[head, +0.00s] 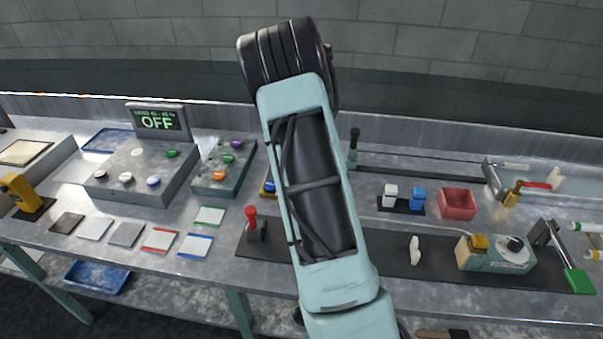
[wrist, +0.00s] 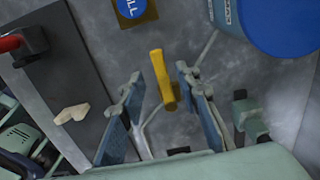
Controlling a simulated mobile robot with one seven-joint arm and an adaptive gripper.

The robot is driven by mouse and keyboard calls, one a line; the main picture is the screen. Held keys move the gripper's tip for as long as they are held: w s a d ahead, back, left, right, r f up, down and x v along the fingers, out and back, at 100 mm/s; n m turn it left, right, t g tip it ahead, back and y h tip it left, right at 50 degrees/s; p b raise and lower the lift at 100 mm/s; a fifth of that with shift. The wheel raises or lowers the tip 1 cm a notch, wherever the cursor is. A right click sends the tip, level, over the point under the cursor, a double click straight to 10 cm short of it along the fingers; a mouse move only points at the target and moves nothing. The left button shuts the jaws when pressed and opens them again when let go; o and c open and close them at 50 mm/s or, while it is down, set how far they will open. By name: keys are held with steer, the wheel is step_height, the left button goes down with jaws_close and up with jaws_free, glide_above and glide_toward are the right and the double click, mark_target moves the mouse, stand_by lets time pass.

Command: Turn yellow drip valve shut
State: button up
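The yellow valve handle (wrist: 161,78) is a short upright bar in the wrist view, near the middle. My gripper (wrist: 160,86) is open, with one blue-padded finger on each side of the handle. Gaps show between the handle and both fingers, so it does not look gripped. The handle's depth relative to the fingertips is hard to judge. A thin pale tube or rod runs near its foot. In the head view my arm hides both the gripper and this valve.
A blue round button (wrist: 131,8) and a large blue cylinder (wrist: 280,22) lie beyond the fingers. A cream winged piece (wrist: 72,113) and a red handle (wrist: 12,42) are at left. In the head view, a red-knobbed lever (head: 252,222) stands left of my arm; a display (head: 157,121) reads OFF.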

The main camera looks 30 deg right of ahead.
step_height(320, 180, up, 9)
stand_by(0.7)
